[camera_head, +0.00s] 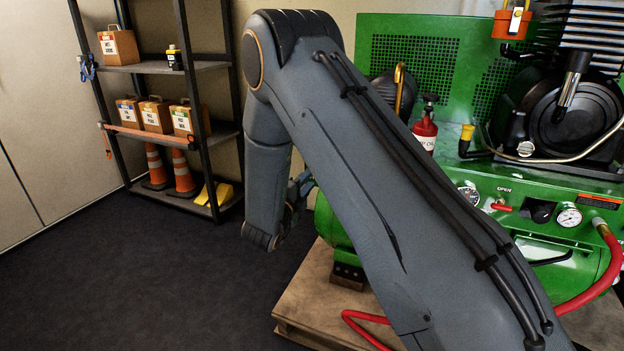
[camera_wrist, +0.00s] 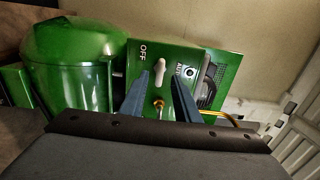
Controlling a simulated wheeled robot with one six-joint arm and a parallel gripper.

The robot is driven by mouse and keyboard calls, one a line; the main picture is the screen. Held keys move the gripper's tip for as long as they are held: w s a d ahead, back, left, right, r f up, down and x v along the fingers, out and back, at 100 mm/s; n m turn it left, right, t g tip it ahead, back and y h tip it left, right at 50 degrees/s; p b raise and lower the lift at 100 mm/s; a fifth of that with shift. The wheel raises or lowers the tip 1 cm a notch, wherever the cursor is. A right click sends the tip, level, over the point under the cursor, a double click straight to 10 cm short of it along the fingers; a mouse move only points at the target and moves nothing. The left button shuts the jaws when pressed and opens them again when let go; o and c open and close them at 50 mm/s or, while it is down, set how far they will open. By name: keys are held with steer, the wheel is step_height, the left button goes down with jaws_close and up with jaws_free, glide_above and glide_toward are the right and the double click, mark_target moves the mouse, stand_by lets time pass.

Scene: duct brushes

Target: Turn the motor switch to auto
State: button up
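The motor switch (camera_wrist: 159,70) is a pale lever on a green panel (camera_wrist: 215,65) in the wrist view. The OFF label is to its left and the AUTO label to its right; the lever stands between them, and I cannot tell exactly which it points to. My gripper (camera_wrist: 160,78) is open, with one blue-grey finger on each side of the lever in the picture. I see no clear contact. In the head view my arm hides the switch, and only a small part of my gripper shows (camera_head: 301,188).
The green compressor (camera_head: 404,50) stands on a wooden pallet (camera_head: 310,305), with a red hose (camera_head: 598,285) and gauges. A shelf (camera_head: 205,66) with boxes and orange cones (camera_head: 183,173) is at the left. The dark floor (camera_head: 150,270) in front is clear.

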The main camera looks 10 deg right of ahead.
steer(key=shift+x, duration=1.85)
jaws_close()
steer(key=shift+n+p, duration=3.5)
steer(key=shift+n, duration=5.5)
